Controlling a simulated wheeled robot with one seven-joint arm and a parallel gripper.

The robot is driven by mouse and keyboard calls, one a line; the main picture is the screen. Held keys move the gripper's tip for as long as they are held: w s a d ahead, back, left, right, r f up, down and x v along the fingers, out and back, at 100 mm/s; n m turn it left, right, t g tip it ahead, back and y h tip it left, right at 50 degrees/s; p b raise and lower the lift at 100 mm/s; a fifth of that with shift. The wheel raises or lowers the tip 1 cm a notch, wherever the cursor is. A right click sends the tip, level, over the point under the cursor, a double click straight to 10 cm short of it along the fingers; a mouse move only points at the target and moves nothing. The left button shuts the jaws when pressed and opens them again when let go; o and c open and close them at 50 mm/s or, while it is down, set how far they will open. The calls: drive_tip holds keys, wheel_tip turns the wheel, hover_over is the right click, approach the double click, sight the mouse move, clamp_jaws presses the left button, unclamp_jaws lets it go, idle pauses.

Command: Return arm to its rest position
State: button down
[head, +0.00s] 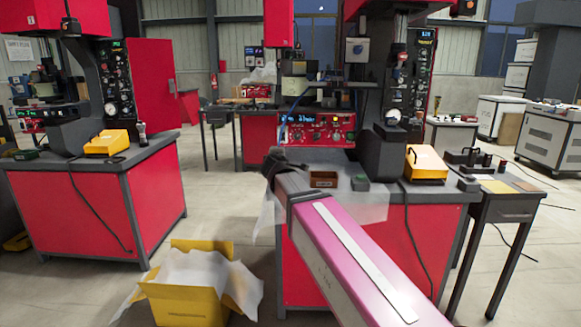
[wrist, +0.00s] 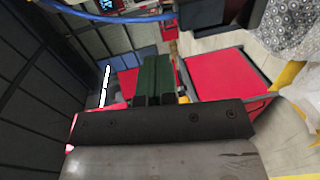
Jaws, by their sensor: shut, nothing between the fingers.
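My arm comes in from the lower right of the head view, a long pink and grey link reaching to the middle. My gripper (head: 273,162) is at its far end, dark and small, in front of the left edge of the central red machine table (head: 306,255). In the wrist view my gripper (wrist: 155,85) shows as two dark fingers close together beyond a black bar. It is shut and empty. The rest position itself is not marked in either view.
A yellow box (head: 186,305) with a pale liner stands on the floor at lower left. The central table holds a brown bin (head: 323,179), a small green box (head: 360,183) and a yellow device (head: 426,163).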

drive_tip(key=s+d+f+m+g+h, duration=0.1)
drive_tip(key=s+d+f+m+g, duration=0.3)
drive_tip(key=d+f, duration=0.55)
drive_tip(key=s+d+f+m+g+h, duration=0.2)
drive_tip(key=d+f+m+g, duration=0.4)
drive_tip(key=f, duration=0.7)
drive_tip(key=s+d+f+m+g+y, duration=0.2)
drive_tip(key=s+d+f+m+g, duration=0.1)
drive_tip(key=s+f, duration=0.5)
drive_tip(key=s+d+f+m+g+y, duration=0.1)
drive_tip(key=s+d+f+m+g, duration=0.2)
drive_tip(key=s+f, duration=0.6)
drive_tip(key=shift+s+d+f+m+y, duration=0.15)
drive_tip(key=shift+d+f+m+y, duration=0.2)
drive_tip(key=shift+d+m, duration=0.5)
